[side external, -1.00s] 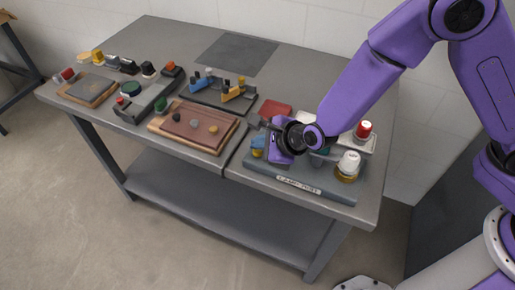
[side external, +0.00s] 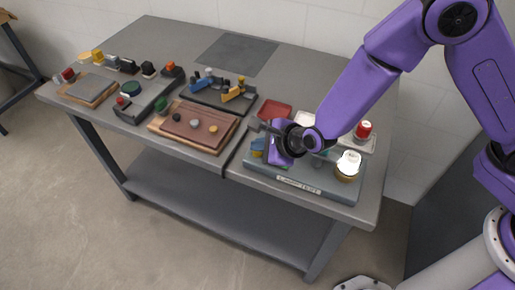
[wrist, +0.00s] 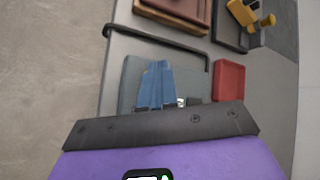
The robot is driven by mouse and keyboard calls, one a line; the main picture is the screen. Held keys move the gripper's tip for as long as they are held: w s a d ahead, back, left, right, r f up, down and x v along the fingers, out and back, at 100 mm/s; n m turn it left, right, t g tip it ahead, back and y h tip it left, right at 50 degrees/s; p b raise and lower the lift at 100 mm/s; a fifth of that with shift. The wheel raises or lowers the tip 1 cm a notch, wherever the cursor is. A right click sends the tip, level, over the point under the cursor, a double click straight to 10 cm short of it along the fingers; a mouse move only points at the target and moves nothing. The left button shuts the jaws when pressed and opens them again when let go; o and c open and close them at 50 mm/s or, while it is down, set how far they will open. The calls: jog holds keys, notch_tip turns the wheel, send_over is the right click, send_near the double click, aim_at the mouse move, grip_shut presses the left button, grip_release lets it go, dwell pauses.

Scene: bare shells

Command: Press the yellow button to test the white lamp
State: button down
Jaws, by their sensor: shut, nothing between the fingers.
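The grey panel labelled "LAMP TEST" (side external: 298,186) lies at the table's front right. The white lamp (side external: 349,163), on a brass-coloured base at the panel's right end, glows bright white. My gripper (side external: 257,151) is low over the panel's left end. Its blue fingers are together and empty, and in the wrist view they (wrist: 159,68) point down at the panel (wrist: 130,88).
A red tray (side external: 275,110) lies behind the panel, and a red-topped piece (side external: 363,130) stands at its back right. A brown wooden board (side external: 197,128) is to the left. Several other switch and button fixtures fill the table's left side.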

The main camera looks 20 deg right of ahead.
aim_at(260, 154)
jog(key=shift+r, duration=0.85)
jog(key=shift+r, duration=2.55)
